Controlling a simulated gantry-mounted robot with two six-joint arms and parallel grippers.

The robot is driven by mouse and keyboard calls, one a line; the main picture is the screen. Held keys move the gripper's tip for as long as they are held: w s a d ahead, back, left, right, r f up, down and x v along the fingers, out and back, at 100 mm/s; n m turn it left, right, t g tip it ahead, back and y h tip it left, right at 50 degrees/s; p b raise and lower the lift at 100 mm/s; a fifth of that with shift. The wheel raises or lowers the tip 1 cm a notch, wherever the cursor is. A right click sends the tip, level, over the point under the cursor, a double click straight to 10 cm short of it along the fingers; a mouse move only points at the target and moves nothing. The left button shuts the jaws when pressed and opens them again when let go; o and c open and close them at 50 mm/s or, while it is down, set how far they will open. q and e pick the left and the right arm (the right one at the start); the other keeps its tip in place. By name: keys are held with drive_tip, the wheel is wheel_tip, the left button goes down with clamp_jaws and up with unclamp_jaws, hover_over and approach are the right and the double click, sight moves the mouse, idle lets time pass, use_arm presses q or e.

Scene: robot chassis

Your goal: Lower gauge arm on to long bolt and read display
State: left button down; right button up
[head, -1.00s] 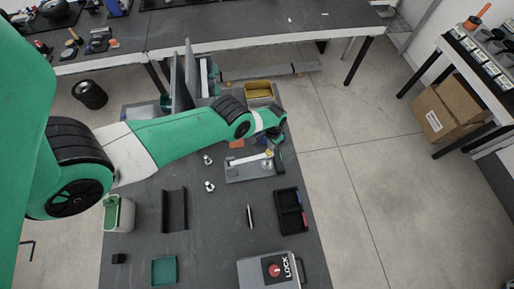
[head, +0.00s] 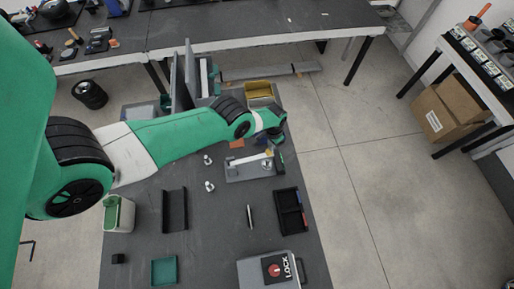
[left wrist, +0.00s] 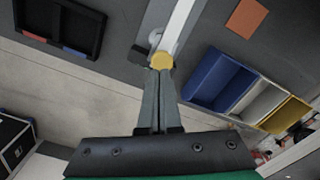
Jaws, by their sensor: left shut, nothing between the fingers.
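The gauge (head: 240,174) is a grey base plate with a light bar, its gauge arm (head: 247,159), running across it. In the left wrist view the white gauge arm (left wrist: 181,22) ends in a yellow tip (left wrist: 162,60), with a round metal part beneath it. My left gripper (head: 279,161) is at the arm's right end. In the left wrist view its fingers (left wrist: 158,73) are shut, empty, and close to the yellow tip; I cannot tell whether they touch. I cannot make out the long bolt or a readable display. My right gripper is not in view.
A black tray (head: 291,212) with red and blue parts lies right of the gauge. Small metal fittings (head: 209,186) stand to its left, and a grey LOCK case (head: 255,270) is at the front. Blue, white and yellow bins (left wrist: 217,82) show in the wrist view.

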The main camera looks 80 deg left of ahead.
sight(270, 153)
use_arm(q)
drive_tip(key=shift+f+b, duration=3.2)
drive_tip(key=shift+f, duration=0.05)
drive_tip(key=shift+r, duration=0.1)
wheel_tip(270, 153, up, 7)
drive_tip(key=p, duration=0.7)
idle(0.5)
